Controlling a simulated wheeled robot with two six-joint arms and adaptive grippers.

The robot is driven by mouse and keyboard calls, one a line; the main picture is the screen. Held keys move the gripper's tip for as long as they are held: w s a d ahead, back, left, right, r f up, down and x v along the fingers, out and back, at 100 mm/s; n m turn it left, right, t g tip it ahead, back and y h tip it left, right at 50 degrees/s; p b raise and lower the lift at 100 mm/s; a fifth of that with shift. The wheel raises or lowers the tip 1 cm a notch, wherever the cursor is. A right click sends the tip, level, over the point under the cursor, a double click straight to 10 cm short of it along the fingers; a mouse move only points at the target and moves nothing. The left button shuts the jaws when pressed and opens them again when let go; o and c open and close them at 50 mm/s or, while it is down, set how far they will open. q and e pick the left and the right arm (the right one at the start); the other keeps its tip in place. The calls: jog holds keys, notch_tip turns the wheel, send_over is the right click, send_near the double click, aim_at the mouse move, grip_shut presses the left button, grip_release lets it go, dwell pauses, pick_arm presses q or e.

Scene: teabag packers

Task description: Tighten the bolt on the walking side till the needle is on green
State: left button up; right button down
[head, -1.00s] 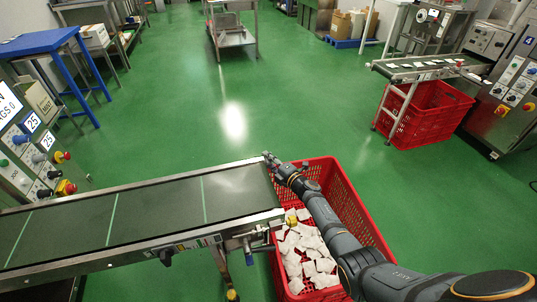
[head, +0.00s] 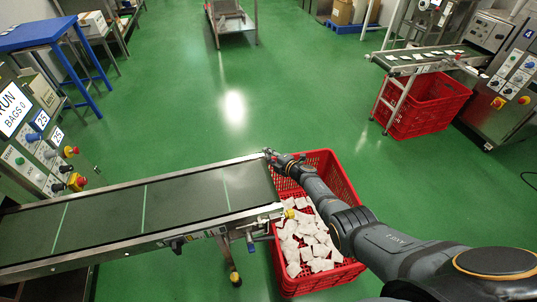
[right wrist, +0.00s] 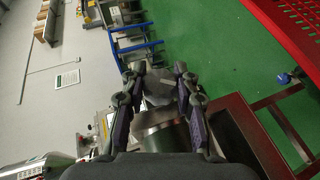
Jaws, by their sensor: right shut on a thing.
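The conveyor (head: 110,222) with a dark green belt runs from the left to the red crate. My right gripper (head: 271,156) is at the far corner of its right end. In the right wrist view my right gripper (right wrist: 159,80) is shut on a grey bolt head (right wrist: 157,92), with a finger on each side. A small coloured strip (head: 214,232) is on the conveyor's near side rail; I cannot make out a needle on it. A blue-tipped fitting (head: 250,243) sits by the near right corner. My left gripper is not in view.
A red crate (head: 345,182) with several white teabags (head: 306,240) stands under the conveyor's end, below my right arm. A control panel (head: 42,140) reads RUN, BAGS 0. Another conveyor (head: 425,62) over a red crate (head: 428,108) is at the upper right. Green floor between is clear.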

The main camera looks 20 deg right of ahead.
jog(key=c, duration=1)
grip_release()
jog(key=shift+s+d, duration=0.3)
jog(key=shift+s, duration=0.2)
jog(key=v, duration=1.1)
jog(key=shift+a+r, duration=0.1)
jog(key=shift+r, duration=0.1)
